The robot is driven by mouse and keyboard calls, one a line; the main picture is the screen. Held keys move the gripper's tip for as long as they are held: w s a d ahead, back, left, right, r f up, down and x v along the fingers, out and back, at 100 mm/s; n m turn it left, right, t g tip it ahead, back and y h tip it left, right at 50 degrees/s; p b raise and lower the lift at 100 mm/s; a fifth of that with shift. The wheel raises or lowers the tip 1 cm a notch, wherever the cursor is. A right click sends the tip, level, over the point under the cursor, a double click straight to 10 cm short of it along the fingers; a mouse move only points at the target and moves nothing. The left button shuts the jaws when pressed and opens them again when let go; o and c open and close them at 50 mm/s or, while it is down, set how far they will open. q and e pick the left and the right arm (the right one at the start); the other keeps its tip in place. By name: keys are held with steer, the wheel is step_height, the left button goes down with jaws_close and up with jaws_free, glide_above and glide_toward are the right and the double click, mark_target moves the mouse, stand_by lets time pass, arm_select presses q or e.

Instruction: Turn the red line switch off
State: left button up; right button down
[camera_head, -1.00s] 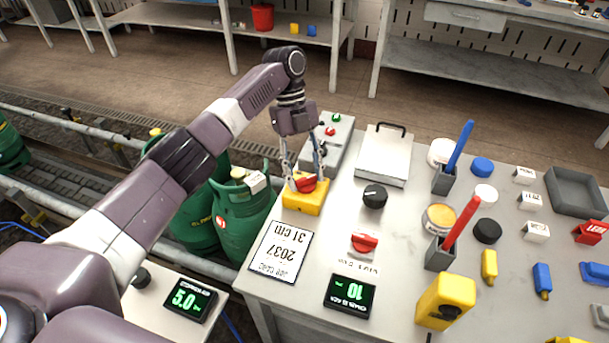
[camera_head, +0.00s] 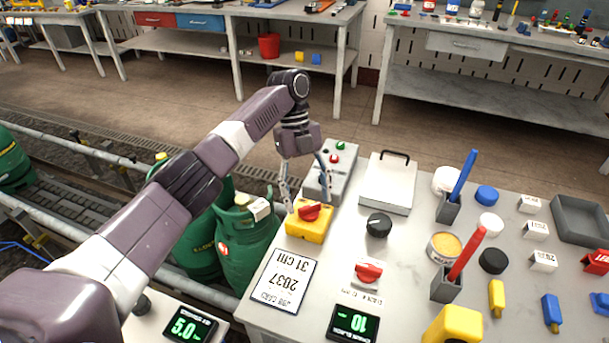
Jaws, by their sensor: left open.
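A yellow switch box (camera_head: 303,231) with a red rotary handle (camera_head: 310,212) sits at the left edge of the grey table. The handle lies roughly crosswise, tilted a little in the picture. My left gripper (camera_head: 307,203) is open, pointing down, with one finger on each side of the red handle. Its fingertips look just above or level with the handle; I cannot tell whether they touch it. A second red knob (camera_head: 368,272) sits on a small pale plate nearer the front. My right gripper is not in view.
A grey control box (camera_head: 341,180) with red and green buttons stands just behind. A black knob (camera_head: 378,225), a scale with a black handle (camera_head: 388,185) and a sign card (camera_head: 285,280) are close by. Green gas cylinders (camera_head: 246,235) stand left of the table.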

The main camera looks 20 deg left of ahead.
arm_select(q)
steer(key=v, duration=1)
steer(key=shift+r, duration=0.3)
